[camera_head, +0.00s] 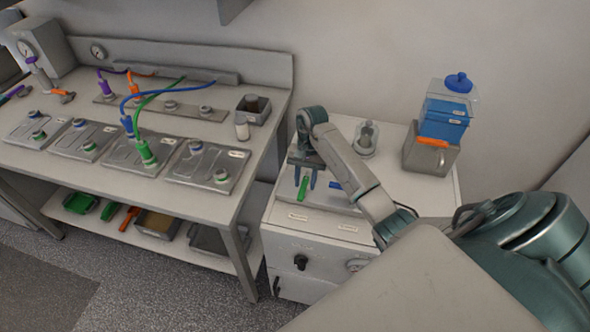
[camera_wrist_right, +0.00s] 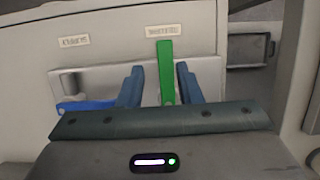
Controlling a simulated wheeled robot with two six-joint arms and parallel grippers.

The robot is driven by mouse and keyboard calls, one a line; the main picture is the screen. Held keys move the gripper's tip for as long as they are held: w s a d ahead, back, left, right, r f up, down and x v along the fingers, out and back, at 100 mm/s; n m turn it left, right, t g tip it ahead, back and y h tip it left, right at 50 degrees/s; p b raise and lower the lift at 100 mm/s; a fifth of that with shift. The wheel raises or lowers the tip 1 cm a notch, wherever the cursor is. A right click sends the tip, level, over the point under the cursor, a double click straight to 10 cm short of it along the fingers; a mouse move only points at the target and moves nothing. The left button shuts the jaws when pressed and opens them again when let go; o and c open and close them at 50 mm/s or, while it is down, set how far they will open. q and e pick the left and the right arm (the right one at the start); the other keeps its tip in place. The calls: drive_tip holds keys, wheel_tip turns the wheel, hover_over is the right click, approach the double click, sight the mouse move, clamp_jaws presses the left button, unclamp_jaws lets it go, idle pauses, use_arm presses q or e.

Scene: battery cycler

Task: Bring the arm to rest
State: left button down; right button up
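My right arm reaches over the white cabinet from the right in the head view. Its gripper (camera_head: 305,180) points down above the cabinet's front part. The two blue fingers stand apart, and the gripper is open. In the wrist view the fingers (camera_wrist_right: 161,85) stand on either side of a green bar-shaped piece (camera_wrist_right: 166,70), with a visible gap at its left. The green piece (camera_head: 303,187) also shows below the gripper in the head view. A blue piece (camera_wrist_right: 84,107) lies to the left in the wrist view. My left gripper is not in view.
The white cabinet (camera_head: 440,205) carries a small glass-domed item (camera_head: 366,138) and a grey box (camera_head: 430,158) with a blue container (camera_head: 446,118) above it. The workbench (camera_head: 130,190) at left holds several plates with blue and green cables. A gap separates bench and cabinet.

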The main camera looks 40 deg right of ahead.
drive_tip(key=p+v, duration=0.1)
drive_tip(key=v, duration=0.1)
drive_tip(key=shift+d+r, duration=0.1)
drive_tip(key=shift+r, duration=0.15)
drive_tip(key=shift+f, duration=0.1)
